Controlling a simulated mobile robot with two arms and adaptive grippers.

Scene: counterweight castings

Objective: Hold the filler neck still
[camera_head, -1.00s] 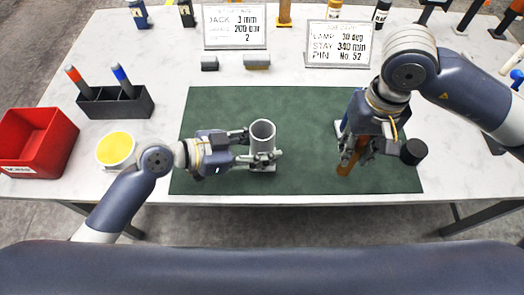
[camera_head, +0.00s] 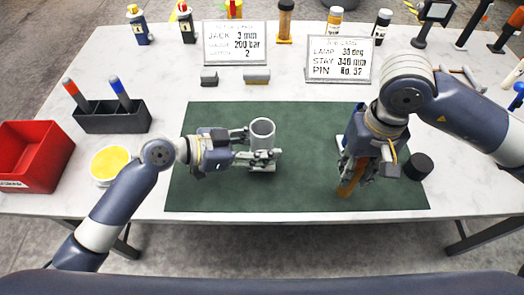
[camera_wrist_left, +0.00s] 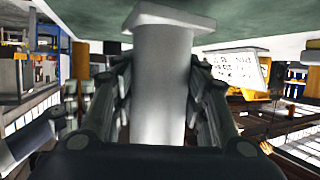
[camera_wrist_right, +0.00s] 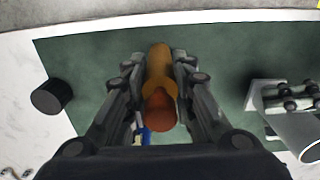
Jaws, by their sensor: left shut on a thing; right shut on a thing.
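The filler neck, a grey upright tube (camera_head: 262,131) on a square flange, stands on the green mat (camera_head: 300,185). My left gripper (camera_head: 262,157) is shut around the tube from the left. In the left wrist view the tube (camera_wrist_left: 161,85) sits between both fingers. My right gripper (camera_head: 355,165) is shut on an orange-brown handled thing (camera_head: 350,182) over the right of the mat. In the right wrist view this thing (camera_wrist_right: 159,75) shows between the fingers with a red-orange end towards the camera. What it is exactly, I cannot tell.
A black cylinder (camera_head: 418,166) stands at the mat's right edge. A yellow-filled tub (camera_head: 110,163), a red bin (camera_head: 35,155) and a dark marker holder (camera_head: 112,117) are at the left. Two signs (camera_head: 235,43) (camera_head: 340,62) and several bottles stand behind. The mat's middle is clear.

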